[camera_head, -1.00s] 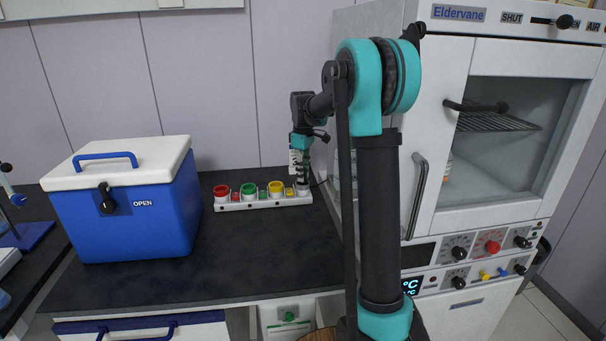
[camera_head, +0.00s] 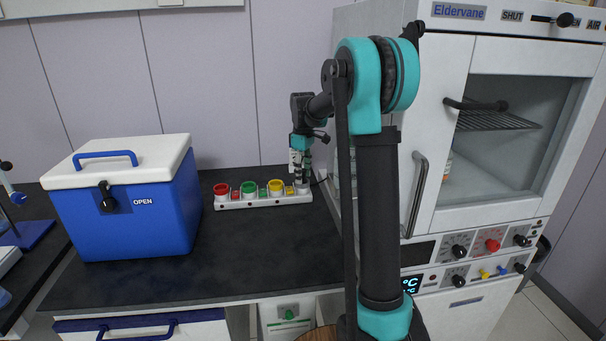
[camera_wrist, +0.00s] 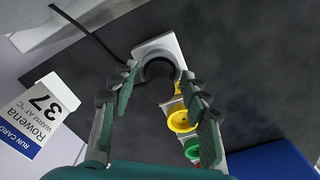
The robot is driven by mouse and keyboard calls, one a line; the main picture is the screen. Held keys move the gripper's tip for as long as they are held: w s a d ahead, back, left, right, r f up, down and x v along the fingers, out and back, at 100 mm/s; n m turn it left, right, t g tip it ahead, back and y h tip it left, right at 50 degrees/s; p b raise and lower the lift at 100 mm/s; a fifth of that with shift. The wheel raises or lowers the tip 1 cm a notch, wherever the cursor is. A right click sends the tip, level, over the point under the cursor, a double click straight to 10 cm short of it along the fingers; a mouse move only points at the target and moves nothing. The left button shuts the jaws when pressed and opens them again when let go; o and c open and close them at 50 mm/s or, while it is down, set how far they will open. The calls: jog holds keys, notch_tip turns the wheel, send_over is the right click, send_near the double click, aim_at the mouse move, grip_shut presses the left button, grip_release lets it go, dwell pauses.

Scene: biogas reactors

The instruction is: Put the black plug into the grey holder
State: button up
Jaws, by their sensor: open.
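My gripper (camera_wrist: 159,76) is open, with its two green-padded fingers on either side of a dark round shape at the end of the white strip (camera_wrist: 152,48). This round shape (camera_wrist: 160,70) has a dark grey ring and a blackish middle; it stands at the grey holder's place. I cannot tell how much of it is the black plug and how much the grey holder. In the head view my gripper (camera_head: 301,178) points down over the grey holder (camera_head: 302,189) at the strip's right end. No black plug shows apart from there.
The strip also carries red (camera_head: 221,189), green (camera_head: 249,188) and yellow (camera_head: 275,186) holders. A blue cooler (camera_head: 130,220) stands to the left, a white oven cabinet (camera_head: 420,150) to the right. A black cable (camera_wrist: 85,35) and a run card (camera_wrist: 38,115) are near my fingers. The front worktop is clear.

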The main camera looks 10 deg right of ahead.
notch_tip(320, 180, up, 13)
jog(key=shift+f, duration=0.15)
dwell(0.5)
